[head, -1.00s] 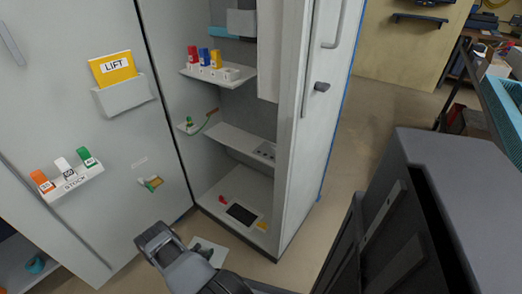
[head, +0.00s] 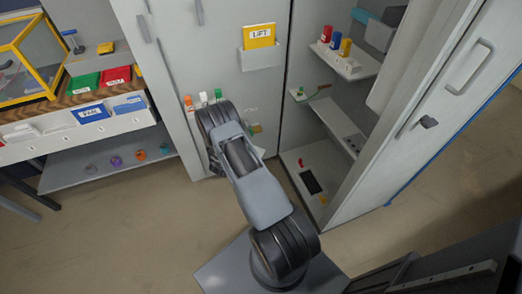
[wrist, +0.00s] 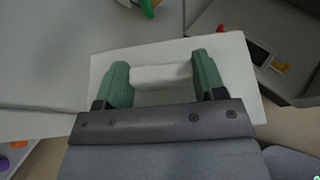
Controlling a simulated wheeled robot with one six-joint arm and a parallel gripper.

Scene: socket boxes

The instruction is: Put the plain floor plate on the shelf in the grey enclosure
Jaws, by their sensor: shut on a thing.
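The plate, pale and flat with a raised block handle (wrist: 165,78), shows in the wrist view (wrist: 237,62). My gripper (wrist: 162,72) is shut on this handle with its green fingers on either side. In the head view my arm hides the gripper and most of the plate; a pale corner shows beside the arm. The grey enclosure (head: 305,75) stands open at the right. Inside are an upper shelf (head: 335,58), a middle shelf (head: 330,118) and a floor with a dark rectangular opening (head: 311,182).
Red, blue and yellow pieces stand on the upper shelf. A door with a yellow LIFT card (head: 260,35) adjoins the opening at the left. A workbench with coloured bins (head: 90,112) stands further left. The open right door (head: 450,100) bounds that side. Bare floor (head: 110,230) lies in front.

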